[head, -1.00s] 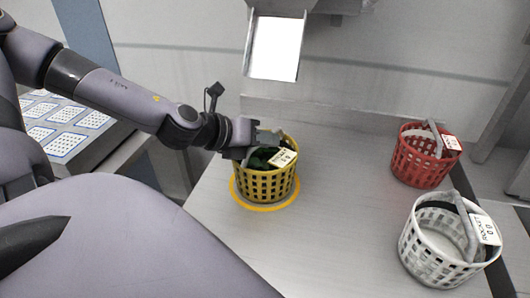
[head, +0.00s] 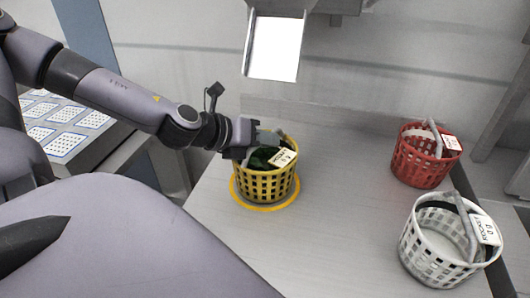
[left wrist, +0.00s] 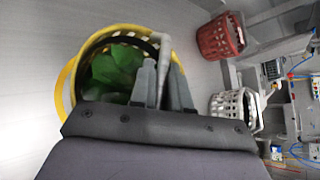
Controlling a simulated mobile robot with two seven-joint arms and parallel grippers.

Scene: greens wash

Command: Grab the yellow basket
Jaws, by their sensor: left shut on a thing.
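The yellow basket (head: 265,184) stands upright on the table, inside a yellow ring (head: 291,200) marked on the surface. Dark green leaves (head: 259,159) lie in it, and a white tag (head: 283,157) hangs at its rim. My left gripper (head: 268,138) is over the basket's top and shut on its handle. In the left wrist view the two fingers of my left gripper (left wrist: 162,88) close around the grey handle (left wrist: 163,60), with green leaves (left wrist: 115,68) beside them. The basket's far side is partly hidden by the gripper. My right gripper is not in view.
A red basket (head: 416,166) and a white basket (head: 425,251) stand at the right of the table (head: 330,220). A metal chute (head: 274,46) hangs above the back. A panel with printed cards (head: 66,143) is at left. The table's middle is clear.

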